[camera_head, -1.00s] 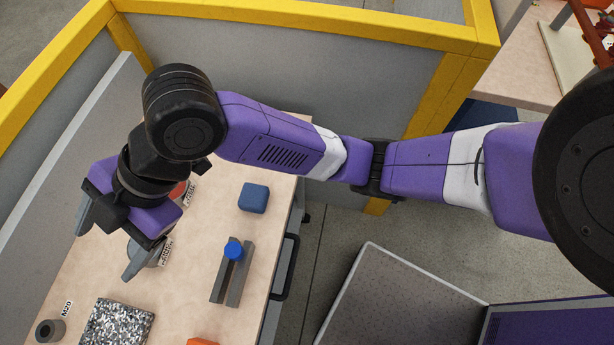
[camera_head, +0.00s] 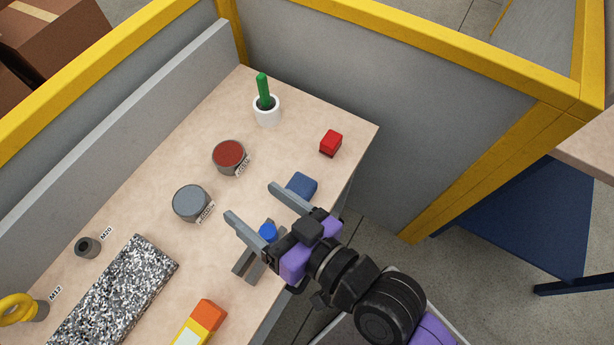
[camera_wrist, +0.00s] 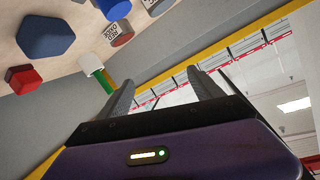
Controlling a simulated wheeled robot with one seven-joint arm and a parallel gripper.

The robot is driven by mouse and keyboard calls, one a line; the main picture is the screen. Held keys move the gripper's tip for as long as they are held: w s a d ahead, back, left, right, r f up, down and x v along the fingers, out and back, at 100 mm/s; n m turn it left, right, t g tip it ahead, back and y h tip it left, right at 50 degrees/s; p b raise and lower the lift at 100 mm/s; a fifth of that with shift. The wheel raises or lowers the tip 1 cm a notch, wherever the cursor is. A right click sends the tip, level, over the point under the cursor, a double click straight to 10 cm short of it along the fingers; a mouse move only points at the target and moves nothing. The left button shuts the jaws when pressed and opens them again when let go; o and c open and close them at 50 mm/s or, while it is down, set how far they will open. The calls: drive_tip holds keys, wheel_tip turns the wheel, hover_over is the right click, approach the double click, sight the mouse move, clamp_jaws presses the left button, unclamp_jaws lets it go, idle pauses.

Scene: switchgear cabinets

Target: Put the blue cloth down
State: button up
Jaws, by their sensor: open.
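A small blue pad with rounded corners (camera_head: 302,186), likely the blue cloth folded, lies flat on the table near its right edge. It also shows in the wrist view (camera_wrist: 47,33), at the upper left. My gripper (camera_head: 250,200) is open and empty, its two grey fingers spread and pointing up-left in the head view. One finger passes close to the pad's left side in the picture, apparently above the table. In the wrist view the fingers (camera_wrist: 162,85) have nothing between them.
Two tins, red-topped (camera_head: 229,155) and grey (camera_head: 191,203), stand left of my gripper. A blue knob (camera_head: 268,232) on grey bars sits below it. A grey partition (camera_head: 400,110) borders the table.

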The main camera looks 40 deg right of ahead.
drive_tip(key=s+d+n+h, duration=0.1)
drive_tip(key=s+d, duration=0.4)
drive_tip(key=s, duration=0.3)
drive_tip(key=s+d+n+h, duration=0.1)
drive_tip(key=s+d, duration=0.5)
drive_tip(key=s, duration=0.3)
drive_tip(key=shift+s+d+f+g, duration=0.2)
drive_tip(key=shift+d+f+g, duration=0.05)
drive_tip(key=shift+g, duration=0.05)
drive_tip(key=shift+o, duration=0.6)
drive_tip(key=shift+d+h, duration=0.1)
drive_tip(key=shift+h, duration=0.2)
